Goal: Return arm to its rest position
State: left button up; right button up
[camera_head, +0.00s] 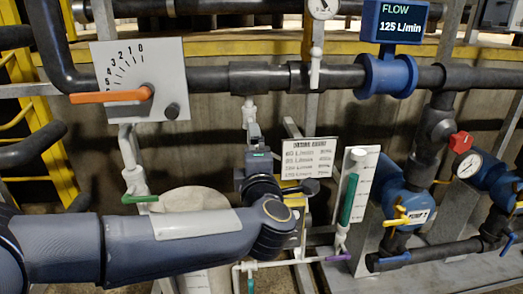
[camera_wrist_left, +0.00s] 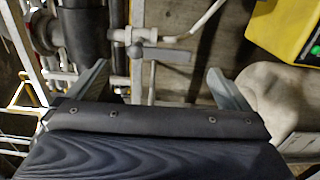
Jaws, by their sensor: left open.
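My left arm (camera_head: 165,245) reaches in from the left in the head view, across the lower part of the picture, to a rounded joint near the middle. Beyond that joint its end is hard to tell from the pipework, and its fingers do not show clearly. In the left wrist view my left gripper (camera_wrist_left: 157,76) has its two grey fingers wide apart with nothing held between them. A grey lever (camera_wrist_left: 165,55) on a white fitting lies beyond the fingers; I cannot tell how far. My right arm and gripper do not show.
A dark horizontal pipe carries a dial plate with an orange lever (camera_head: 112,95) and a blue flow meter (camera_head: 390,75) reading 125 L/min. A blue pump (camera_head: 402,190), a red-handled valve (camera_head: 461,142) and gauges stand at right. A pale rounded tank (camera_head: 190,198) stands behind my arm.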

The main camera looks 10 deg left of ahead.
pick_arm(q)
jog(key=s+a+f+m+g+h, duration=0.35)
jog(key=s+f+m, duration=0.3)
jog(key=s, duration=0.25)
jog(key=s+a+f+m+g+h, duration=0.2)
jog(key=s+a+f+m+g, duration=0.15)
jog(key=s+f+m, duration=0.5)
jog(key=s+a+f+m+g+h, duration=0.3)
jog(key=s+f+m+g, duration=0.15)
jog(key=s, duration=0.65)
notch_tip(320, 180, up, 22)
jog(key=p, duration=2.3)
jog(key=shift+s, duration=0.25)
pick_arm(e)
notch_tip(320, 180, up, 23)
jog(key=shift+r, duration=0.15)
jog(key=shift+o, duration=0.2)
